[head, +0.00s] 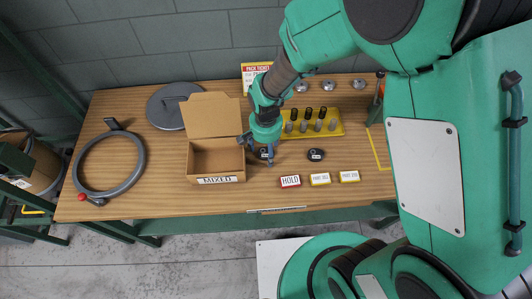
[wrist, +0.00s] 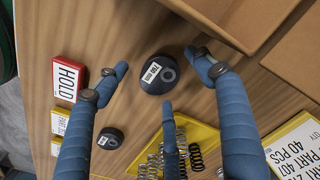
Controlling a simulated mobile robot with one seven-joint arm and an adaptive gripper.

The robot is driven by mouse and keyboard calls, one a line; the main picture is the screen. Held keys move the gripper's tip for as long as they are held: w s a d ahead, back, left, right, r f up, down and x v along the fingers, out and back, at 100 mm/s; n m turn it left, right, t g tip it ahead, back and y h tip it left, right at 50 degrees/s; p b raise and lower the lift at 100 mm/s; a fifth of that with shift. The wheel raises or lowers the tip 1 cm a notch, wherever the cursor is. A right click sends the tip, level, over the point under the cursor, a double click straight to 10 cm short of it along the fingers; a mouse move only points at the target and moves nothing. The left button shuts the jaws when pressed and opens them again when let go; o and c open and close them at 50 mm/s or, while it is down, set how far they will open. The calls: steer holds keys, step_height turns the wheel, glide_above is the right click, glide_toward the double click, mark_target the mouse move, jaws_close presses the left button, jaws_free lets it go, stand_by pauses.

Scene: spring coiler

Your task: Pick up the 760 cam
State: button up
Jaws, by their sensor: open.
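Two dark, round cams with small white labels lie on the wooden bench. One cam (wrist: 154,84) sits between my fingers in the wrist view; its label is tilted and I cannot read its number surely. In the head view this cam (head: 263,154) is partly hidden by my gripper (head: 257,146). The other cam (wrist: 109,139) lies outside my fingers, lower left in the wrist view, and right of my gripper in the head view (head: 316,155); its label is too small to read. My gripper (wrist: 162,76) is open, its blue fingers spread around the nearer cam, holding nothing.
An open cardboard box (head: 217,165) marked MIXED stands close left of my gripper. A yellow tray (head: 339,129) with several springs lies behind right. The HOLD block (head: 290,181) and two part blocks line the front. A metal ring (head: 80,176) lies far left.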

mark_target(266, 151)
steer(key=c, duration=1.6)
steer(key=shift+r+p, duration=0.3)
steer(key=shift+r, duration=0.55)
step_height(266, 151, up, 2)
steer(key=shift+r+p, duration=0.2)
steer(key=shift+p, duration=0.15)
steer(key=s+d, duration=0.1)
steer(key=s, duration=0.4)
steer(key=s+d+p, duration=0.1)
steer(key=s+d, duration=0.1)
steer(key=s, duration=0.3)
steer(key=s+d+r+p, duration=0.1)
steer(key=s+d, duration=0.1)
steer(key=s, duration=0.3)
steer(key=shift+d, duration=0.15)
